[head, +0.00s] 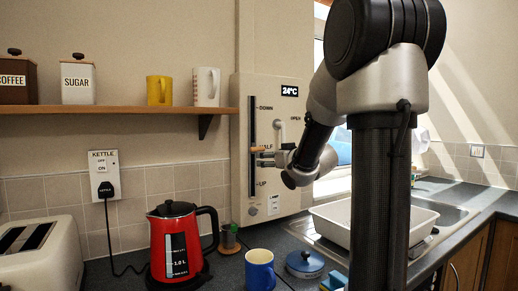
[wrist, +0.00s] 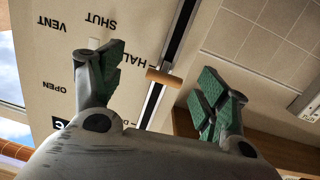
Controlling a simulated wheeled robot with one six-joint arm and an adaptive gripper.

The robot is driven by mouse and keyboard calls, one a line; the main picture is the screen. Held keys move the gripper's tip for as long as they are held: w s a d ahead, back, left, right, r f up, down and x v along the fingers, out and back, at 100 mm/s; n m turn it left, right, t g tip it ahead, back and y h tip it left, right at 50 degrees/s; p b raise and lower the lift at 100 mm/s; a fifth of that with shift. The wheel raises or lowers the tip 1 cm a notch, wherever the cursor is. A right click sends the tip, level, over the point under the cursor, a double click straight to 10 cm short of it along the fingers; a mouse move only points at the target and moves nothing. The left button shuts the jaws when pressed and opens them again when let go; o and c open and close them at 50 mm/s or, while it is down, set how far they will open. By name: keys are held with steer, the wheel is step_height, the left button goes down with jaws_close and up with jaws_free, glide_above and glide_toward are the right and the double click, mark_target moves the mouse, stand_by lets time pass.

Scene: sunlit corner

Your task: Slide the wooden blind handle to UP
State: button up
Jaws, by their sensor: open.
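The wooden blind handle (head: 257,150) sits on a dark vertical slot (head: 252,115) in the pale wall panel (head: 241,95), at the HALF mark. DOWN is printed near the slot's top and UP near its bottom. My gripper (head: 286,155) is in front of the panel, close to the handle's right in the head view. In the wrist view, the handle (wrist: 164,77) shows between my gripper's (wrist: 160,67) two spread green-padded fingers. They are open, and I see no finger closed on it. A finger partly hides the HALF label.
A red kettle (head: 174,245), blue mug (head: 260,270) and toaster (head: 40,252) stand on the counter below. A shelf (head: 110,109) with canisters and mugs is left of the panel. A white basin (head: 345,222) is at the sink, right.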

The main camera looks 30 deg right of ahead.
mark_target(259, 148)
steer(key=shift+t+y, duration=0.4)
steer(key=shift+t, duration=0.2)
steer(key=w+r, duration=0.1)
steer(key=w, duration=0.1)
steer(key=w+a, duration=0.1)
steer(key=w, duration=0.1)
steer(key=w+r, duration=0.1)
steer(key=w, duration=0.1)
steer(key=shift+w+a+r, duration=0.2)
steer(key=shift+a+r, duration=0.1)
steer(key=shift+r, duration=0.05)
steer(key=shift+w, duration=0.7)
steer(key=c, duration=1.5)
step_height(259, 148, down, 16)
steer(key=shift+r, duration=0.25)
